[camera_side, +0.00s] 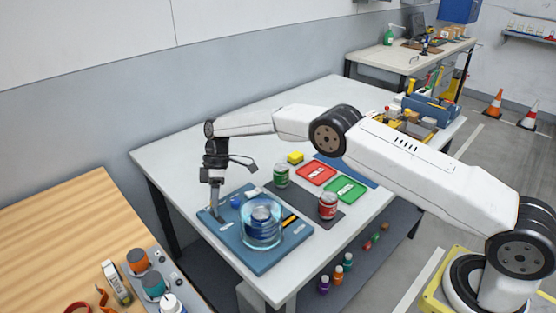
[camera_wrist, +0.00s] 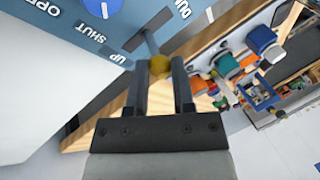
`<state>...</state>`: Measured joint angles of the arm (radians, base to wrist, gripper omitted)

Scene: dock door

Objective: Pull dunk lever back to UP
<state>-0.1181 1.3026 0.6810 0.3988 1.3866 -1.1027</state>
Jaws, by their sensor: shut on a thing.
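The dunk lever is a grey rod (camera_wrist: 151,42) with a yellow ball knob (camera_wrist: 159,66), rising from a dark slot in the blue panel (camera_wrist: 125,20). The label UP (camera_wrist: 118,59) is near one end of the slot and a partly cut-off label (camera_wrist: 182,8) near the other. I cannot tell exactly where the lever sits along the slot. My gripper (camera_wrist: 164,72) is shut on the knob, with a finger on each side. In the side view my gripper (camera_side: 215,208) points down at the panel's left end (camera_side: 265,268) and hides the lever.
A clear round tank (camera_side: 262,228) with dark blue contents stands on the panel, right of my gripper. A blue dial (camera_side: 235,202) sits between them. Green (camera_side: 281,176) and red (camera_side: 328,206) cans and two trays stand farther right. A wooden table (camera_side: 70,235) is at the left.

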